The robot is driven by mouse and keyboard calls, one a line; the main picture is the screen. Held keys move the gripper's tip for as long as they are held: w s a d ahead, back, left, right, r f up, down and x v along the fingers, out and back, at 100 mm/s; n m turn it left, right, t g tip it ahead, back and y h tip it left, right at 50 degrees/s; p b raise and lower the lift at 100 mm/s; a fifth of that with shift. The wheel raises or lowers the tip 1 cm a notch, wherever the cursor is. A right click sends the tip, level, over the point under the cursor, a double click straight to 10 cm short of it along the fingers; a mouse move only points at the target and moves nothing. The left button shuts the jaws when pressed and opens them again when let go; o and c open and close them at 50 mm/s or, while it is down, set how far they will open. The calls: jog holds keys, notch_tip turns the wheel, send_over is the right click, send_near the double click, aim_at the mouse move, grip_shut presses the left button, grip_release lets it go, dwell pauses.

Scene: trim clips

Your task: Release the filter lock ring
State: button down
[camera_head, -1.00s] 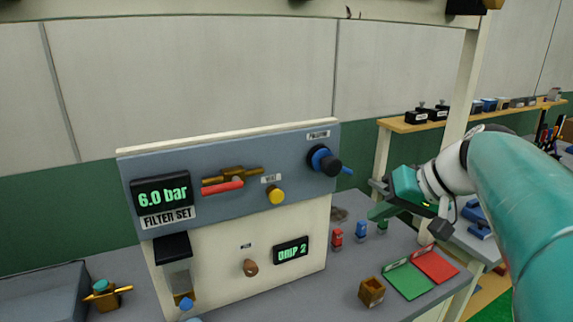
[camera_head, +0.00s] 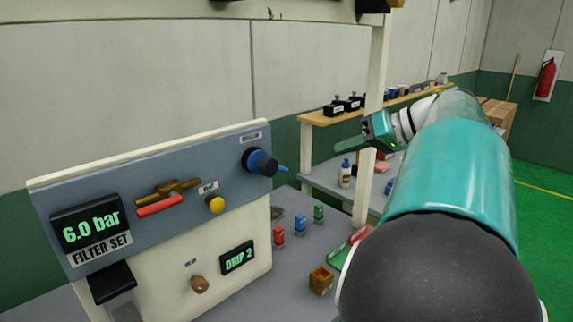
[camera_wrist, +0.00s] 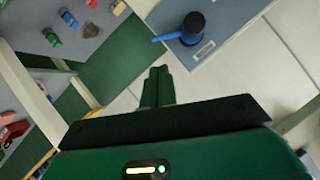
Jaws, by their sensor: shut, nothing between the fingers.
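The panel (camera_head: 140,215) stands at the left in the head view, with a "6.0 bar / FILTER SET" display (camera_head: 90,222). Below that display is a dark block (camera_head: 112,282), the top of the filter housing; I cannot make out a lock ring on it. A red-handled brass valve (camera_head: 160,206), a yellow knob (camera_head: 215,204) and a blue-and-black knob with a blue lever (camera_head: 259,162) are on the panel. My gripper (camera_head: 340,147) is shut and empty, right of the blue-and-black knob and apart from it. In the wrist view the shut fingers (camera_wrist: 157,80) point toward the wall, below that knob (camera_wrist: 190,28).
Red, blue and green small parts (camera_head: 299,226) stand on the bench right of the panel, near a brown box (camera_head: 321,280). A brown knob (camera_head: 199,284) and "DRIP 2" display (camera_head: 238,258) are on the panel's front. A white post (camera_head: 372,120) rises behind my gripper.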

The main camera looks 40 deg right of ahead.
aim_at(282, 171)
jog(key=x, duration=1.4)
jog(key=shift+w, duration=0.1)
jog(key=shift+a+f+m+y, duration=0.15)
jog(key=shift+f+m+y, duration=0.15)
jog(key=shift+f+y, duration=0.1)
jog(key=a+f+m+t+y, duration=0.1)
jog(key=a+f+m+y, duration=0.1)
jog(key=m, duration=0.1)
jog(key=a+f+m+t+y, duration=0.1)
jog(key=a+f+m+y, duration=0.1)
jog(key=m, duration=0.1)
jog(key=shift+f+t+y, duration=0.15)
jog(key=shift+t+y, duration=0.15)
jog(key=shift+y, duration=0.1)
jog(key=shift+d, duration=0.15)
dwell(0.4)
